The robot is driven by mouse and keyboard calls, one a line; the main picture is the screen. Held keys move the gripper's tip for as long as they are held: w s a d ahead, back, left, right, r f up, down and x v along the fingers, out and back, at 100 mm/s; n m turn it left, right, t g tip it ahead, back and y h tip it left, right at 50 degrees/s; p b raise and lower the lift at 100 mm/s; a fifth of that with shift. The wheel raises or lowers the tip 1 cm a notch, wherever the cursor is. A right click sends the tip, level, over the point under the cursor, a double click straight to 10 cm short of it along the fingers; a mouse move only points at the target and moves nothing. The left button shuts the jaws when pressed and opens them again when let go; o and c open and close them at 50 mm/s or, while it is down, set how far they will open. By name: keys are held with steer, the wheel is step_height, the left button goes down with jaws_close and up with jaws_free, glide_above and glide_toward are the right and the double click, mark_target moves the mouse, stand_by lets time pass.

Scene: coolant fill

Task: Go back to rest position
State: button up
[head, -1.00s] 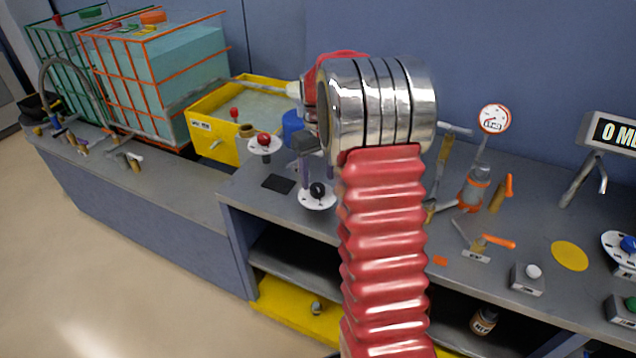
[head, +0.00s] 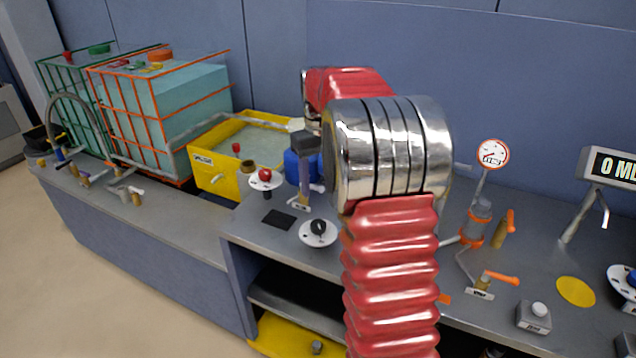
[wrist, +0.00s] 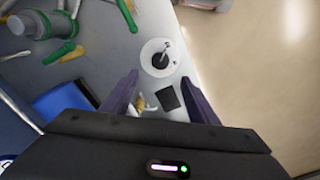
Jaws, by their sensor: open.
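My gripper (head: 304,195) is partly hidden behind my red and chrome arm in the head view. It hangs over the grey bench, behind the white disc with a black knob (head: 318,232). In the wrist view, the two purple fingers of my gripper (wrist: 160,78) stand wide apart with nothing held between them. The white disc (wrist: 158,58) and a black square pad (wrist: 168,98) show between and beyond the fingers.
A yellow tub (head: 205,172) and a caged teal tank (head: 165,105) stand to the left. A blue container (head: 292,165) is close behind my gripper. A gauge (head: 493,154), an orange-handled valve (head: 500,278) and a yellow disc (head: 575,291) are to the right.

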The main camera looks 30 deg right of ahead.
stand_by(0.3)
steer(key=s+a+r+t, duration=0.2)
steer(key=s+a+t, duration=0.3)
steer(key=s+a, duration=2)
steer(key=shift+s+a+r+t, duration=0.25)
steer(key=shift+r+t, duration=0.05)
steer(key=shift+r, duration=0.1)
